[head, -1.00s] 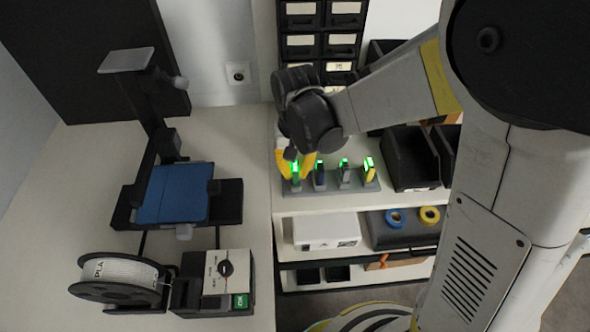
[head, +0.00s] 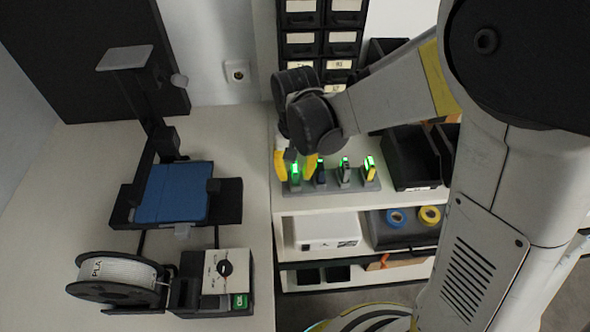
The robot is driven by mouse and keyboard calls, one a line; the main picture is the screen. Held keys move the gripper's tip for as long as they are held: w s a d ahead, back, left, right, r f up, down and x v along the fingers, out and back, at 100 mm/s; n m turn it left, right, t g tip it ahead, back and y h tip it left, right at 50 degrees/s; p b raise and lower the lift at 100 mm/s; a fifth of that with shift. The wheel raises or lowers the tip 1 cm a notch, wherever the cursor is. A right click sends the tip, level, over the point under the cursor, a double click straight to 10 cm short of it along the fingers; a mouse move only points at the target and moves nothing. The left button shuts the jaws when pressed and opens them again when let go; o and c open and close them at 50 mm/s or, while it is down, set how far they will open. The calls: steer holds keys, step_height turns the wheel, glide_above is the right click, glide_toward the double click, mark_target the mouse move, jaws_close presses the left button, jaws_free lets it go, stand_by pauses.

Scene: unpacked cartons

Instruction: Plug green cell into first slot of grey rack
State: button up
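The grey rack (head: 333,186) stands on the white shelf top below my gripper. The green cell (head: 295,183) stands upright in the leftmost slot of the rack, with a green glow at its upper part. My gripper (head: 295,174) points down over that slot. Its yellow fingers stand apart, one on each side of the green cell, with a visible gap to it. The gripper appears open. The top of the green cell is partly hidden by the gripper, and its seated base cannot be seen clearly.
A dark blue cell (head: 320,174), a grey cell (head: 345,174) and a yellow cell (head: 370,170) stand in the other slots, close to the right finger. Black bins (head: 412,160) stand to the right. A 3D printer (head: 172,192) stands on the left table.

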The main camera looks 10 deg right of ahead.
mark_target(295, 167)
step_height(295, 167, up, 12)
steer(key=shift+r, duration=0.1)
stand_by(0.4)
